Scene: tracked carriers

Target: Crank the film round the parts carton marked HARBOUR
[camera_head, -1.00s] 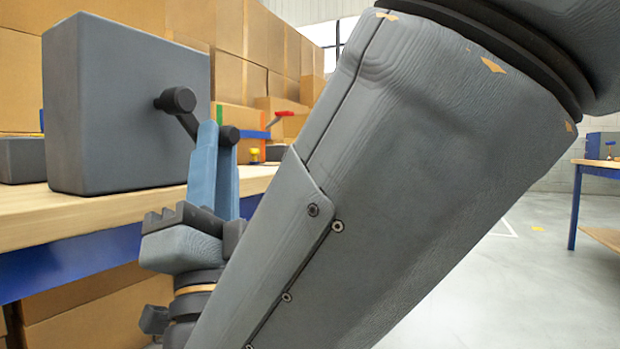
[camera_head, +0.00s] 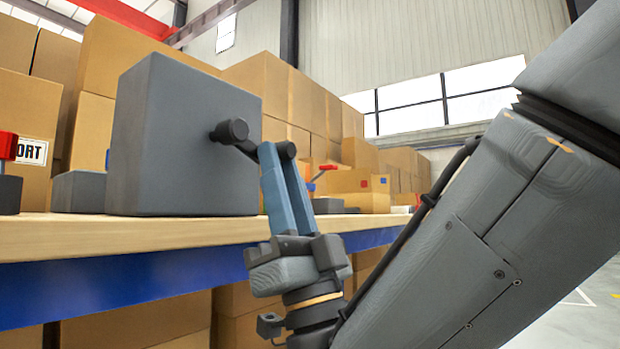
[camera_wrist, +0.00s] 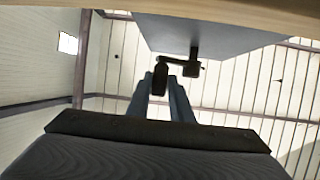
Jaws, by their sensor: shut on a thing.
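A grey box-shaped housing (camera_head: 165,140) stands on a wooden-topped bench. A black crank (camera_head: 230,131) comes out of its right-hand face, with its handle (camera_head: 287,150) to the right of and slightly below the hub. My gripper (camera_head: 275,153) reaches up from below, its blue fingers shut on the crank handle. In the wrist view the handle (camera_wrist: 160,77) sits between the two fingertips, below the grey housing (camera_wrist: 205,33). No carton marked HARBOUR can be read; one carton at the left shows only the letters "ORT" (camera_head: 32,151). No film can be made out.
The bench (camera_head: 120,238) has a blue front rail (camera_head: 130,284) close beside my gripper. Stacked cartons (camera_head: 290,90) stand behind. Smaller devices with red levers (camera_head: 8,147) stand along the bench. Open floor shows at the lower right.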

